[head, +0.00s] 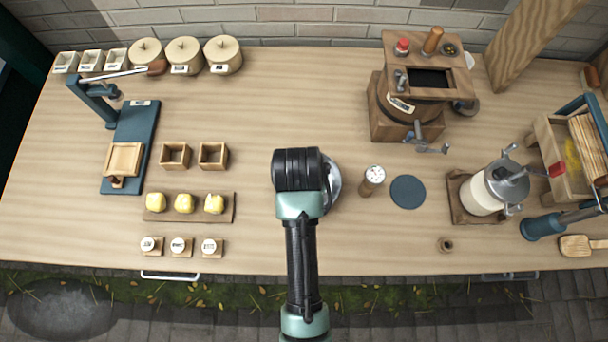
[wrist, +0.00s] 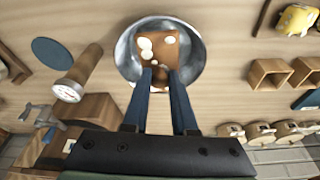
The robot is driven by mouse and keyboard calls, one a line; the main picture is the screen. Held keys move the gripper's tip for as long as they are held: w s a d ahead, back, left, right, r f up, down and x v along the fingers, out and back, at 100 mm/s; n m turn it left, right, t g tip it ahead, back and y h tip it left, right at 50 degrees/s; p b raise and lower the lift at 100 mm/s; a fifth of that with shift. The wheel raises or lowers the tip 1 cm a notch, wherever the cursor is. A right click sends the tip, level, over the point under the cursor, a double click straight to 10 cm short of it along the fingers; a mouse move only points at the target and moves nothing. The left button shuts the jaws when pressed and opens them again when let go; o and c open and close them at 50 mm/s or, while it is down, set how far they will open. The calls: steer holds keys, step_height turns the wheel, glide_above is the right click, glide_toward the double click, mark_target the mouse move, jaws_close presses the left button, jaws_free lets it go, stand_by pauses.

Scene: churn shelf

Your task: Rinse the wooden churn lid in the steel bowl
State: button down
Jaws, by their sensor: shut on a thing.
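The steel bowl (wrist: 198,50) stands mid-table; in the head view (head: 334,186) my arm covers most of it and only its right rim shows. The wooden churn lid (wrist: 161,61), brown with several white patches, is inside the bowl in the wrist view. It is hidden in the head view. My gripper (wrist: 163,76) reaches down into the bowl from above, its two blue fingers shut on the lid. The exact contact and any water in the bowl are hard to make out.
A dial-topped wooden cylinder (head: 372,179) and a dark round mat (head: 408,192) lie right of the bowl. Yellow lumps on a board (head: 228,216) sit left.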

steer(key=m+p, duration=0.1)
steer(key=r+m+p, duration=0.1)
steer(key=shift+w+d+m+h, duration=0.3)
steer(key=shift+w+d+m, duration=0.05)
steer(key=shift+w+m, duration=0.05)
steer(key=shift+w+r+m+p, duration=0.15)
steer(key=shift+w+m+p, duration=0.05)
steer(key=shift+m+p, duration=0.55)
steer(key=m+p, duration=0.1)
steer(key=w+m+g+h+p, duration=0.1)
steer(key=m, duration=0.1)
steer(key=r+m+p, duration=0.1)
steer(key=m, duration=0.1)
steer(key=shift+w+a, duration=0.15)
steer(key=shift+a, duration=0.05)
steer(key=shift+w+r+m+g+h+p, duration=0.1)
steer(key=shift+m+g+h+p, duration=0.1)
steer(key=shift+m+p, duration=0.3)
steer(key=shift+w+m+g+h+p, duration=0.1)
steer(key=shift+m+g+p, duration=0.1)
steer(key=shift+m+p, duration=0.25)
steer(key=shift+a+m, duration=0.1)
steer(key=shift+m, duration=0.5)
step_height(320, 180, down, 11)
steer(key=b, duration=0.9)
steer(key=shift+r, duration=0.2)
steer(key=shift+a+p, duration=0.3)
